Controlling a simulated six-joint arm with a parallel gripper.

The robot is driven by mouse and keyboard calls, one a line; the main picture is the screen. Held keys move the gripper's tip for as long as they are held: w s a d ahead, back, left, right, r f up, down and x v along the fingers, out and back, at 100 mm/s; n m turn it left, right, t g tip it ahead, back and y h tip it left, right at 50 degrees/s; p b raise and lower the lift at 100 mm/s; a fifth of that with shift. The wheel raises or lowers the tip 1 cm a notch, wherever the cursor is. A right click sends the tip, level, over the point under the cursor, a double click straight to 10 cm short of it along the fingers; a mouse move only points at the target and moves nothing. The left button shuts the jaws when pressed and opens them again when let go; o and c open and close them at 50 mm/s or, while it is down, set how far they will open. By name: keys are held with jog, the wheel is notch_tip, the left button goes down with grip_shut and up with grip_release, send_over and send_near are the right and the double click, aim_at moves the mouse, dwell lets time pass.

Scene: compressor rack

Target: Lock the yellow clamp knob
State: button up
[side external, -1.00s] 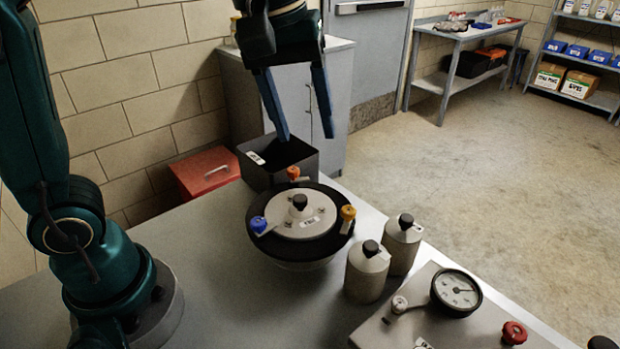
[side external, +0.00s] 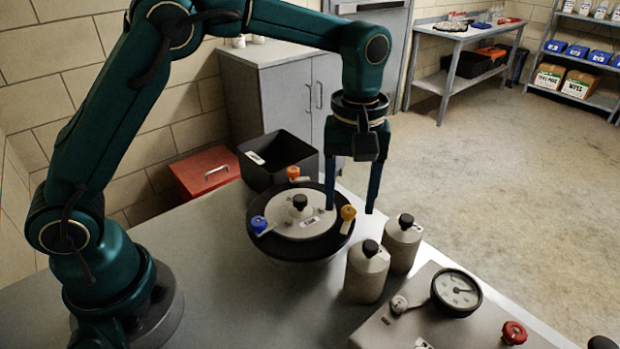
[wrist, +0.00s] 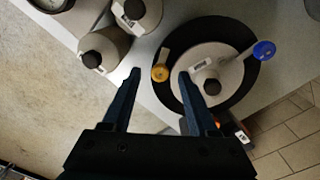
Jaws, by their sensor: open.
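The yellow clamp knob (side external: 348,213) sits on the right side of the round black-rimmed vessel (side external: 262,238). It also shows in the wrist view (wrist: 160,73), between the two fingers and beyond their tips. My gripper (side external: 350,210) is open and empty, pointing down at the yellow knob, with one finger on each side of it in the side view. I cannot tell whether the fingertips are level with the knob. The vessel's pale lid (side external: 296,225) has a black centre knob (side external: 299,202). A blue knob (side external: 258,225) and an orange knob (side external: 293,173) sit on the rim.
Two grey bottles with black caps (side external: 366,275) (side external: 403,246) stand right of the vessel, close to my gripper. A gauge panel (side external: 395,325) with a red knob (side external: 513,332) is at front right. A black bin (side external: 278,160) and red box (side external: 204,172) are behind.

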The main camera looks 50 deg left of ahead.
jog(key=shift+f, duration=0.5)
grip_shut()
